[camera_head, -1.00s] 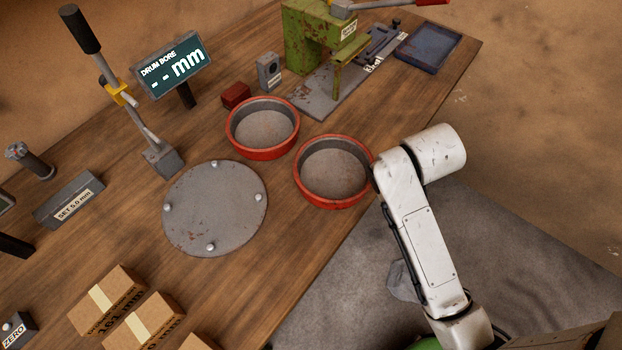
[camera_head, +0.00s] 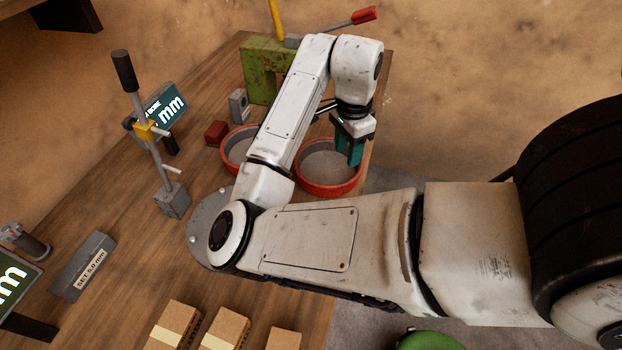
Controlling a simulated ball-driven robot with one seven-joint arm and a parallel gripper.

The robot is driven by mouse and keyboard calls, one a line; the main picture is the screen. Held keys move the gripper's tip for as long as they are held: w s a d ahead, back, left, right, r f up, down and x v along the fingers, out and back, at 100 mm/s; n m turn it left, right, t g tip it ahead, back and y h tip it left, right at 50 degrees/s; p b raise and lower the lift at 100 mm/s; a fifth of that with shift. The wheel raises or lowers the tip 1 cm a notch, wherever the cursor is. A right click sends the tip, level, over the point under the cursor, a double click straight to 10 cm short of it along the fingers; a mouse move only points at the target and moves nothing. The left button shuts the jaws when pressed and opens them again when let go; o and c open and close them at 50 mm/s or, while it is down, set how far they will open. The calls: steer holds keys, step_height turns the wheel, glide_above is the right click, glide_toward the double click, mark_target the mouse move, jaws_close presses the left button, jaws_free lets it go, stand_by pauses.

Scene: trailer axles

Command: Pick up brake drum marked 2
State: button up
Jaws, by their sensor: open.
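Two red-rimmed brake drums with grey insides lie on the wooden bench. The right brake drum (camera_head: 328,188) is near the bench's right edge, and the left brake drum (camera_head: 231,160) is partly covered by my arm. No number is readable on either drum, so I cannot tell which is marked 2. My gripper (camera_head: 354,158), with teal fingers, is open and points down at the right side of the right drum. The fingers overlap its far right rim in the picture. I cannot tell whether they touch it.
A green press (camera_head: 262,75) stands behind the drums, with a red box (camera_head: 216,132) and a small grey box (camera_head: 238,105) nearby. A round grey plate (camera_head: 200,228) lies partly under my arm. A lever stand (camera_head: 172,200) is at left. Cardboard boxes (camera_head: 225,330) sit in front.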

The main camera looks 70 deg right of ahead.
glide_above(344, 182)
steer(key=f, duration=0.5)
steer(key=shift+w, duration=0.3)
steer(key=shift+s+d+f+p, duration=0.1)
steer(key=shift+f+p, duration=0.1)
steer(key=shift+f, duration=0.8)
steer(key=shift+s+a+f+p, duration=0.1)
steer(key=shift+f+p, duration=0.15)
steer(key=shift+f, duration=0.75)
steer(key=shift+s+d+f+p, duration=0.1)
steer(key=shift+f+p, duration=0.1)
steer(key=shift+f, duration=0.8)
jaws_close()
steer(key=shift+r, duration=0.15)
